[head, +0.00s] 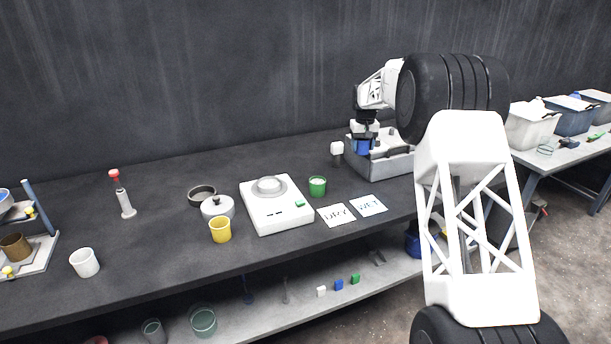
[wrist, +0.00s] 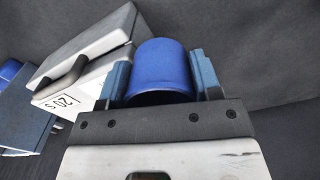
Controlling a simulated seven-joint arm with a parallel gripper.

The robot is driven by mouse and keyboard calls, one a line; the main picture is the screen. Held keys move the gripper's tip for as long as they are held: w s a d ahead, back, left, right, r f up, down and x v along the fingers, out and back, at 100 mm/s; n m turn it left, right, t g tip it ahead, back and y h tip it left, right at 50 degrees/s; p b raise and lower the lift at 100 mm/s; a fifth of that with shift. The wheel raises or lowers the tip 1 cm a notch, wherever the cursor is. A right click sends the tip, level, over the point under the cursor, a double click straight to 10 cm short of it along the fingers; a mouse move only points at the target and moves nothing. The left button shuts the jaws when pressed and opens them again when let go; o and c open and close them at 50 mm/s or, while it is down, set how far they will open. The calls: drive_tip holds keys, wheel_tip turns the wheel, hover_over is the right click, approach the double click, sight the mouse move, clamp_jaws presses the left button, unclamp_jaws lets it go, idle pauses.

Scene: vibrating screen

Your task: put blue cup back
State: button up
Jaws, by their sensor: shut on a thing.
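The cup's far side is hidden. I cannot tell whether the cup touches the tray.
A white scale (head: 275,217), a green cup (head: 317,186), a yellow cup (head: 220,230), a white cup (head: 85,262) and DRY (head: 337,215) and WET (head: 369,204) cards stand on the bench (head: 150,240). Bins (head: 530,125) stand far right.

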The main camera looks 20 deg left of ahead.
drive_tip(key=n, duration=0.2)
hover_over(306, 175)
wheel_tip(306, 175, down, 3)
drive_tip(key=shift+w+a+r, duration=0.1)
drive_tip(key=shift+f, duration=3.2)
drive_tip(key=shift+f, duration=1.85)
drive_tip(key=shift+f, duration=0.1)
drive_tip(key=o, duration=1)
drive_tip(key=shift+c, duration=0.2)
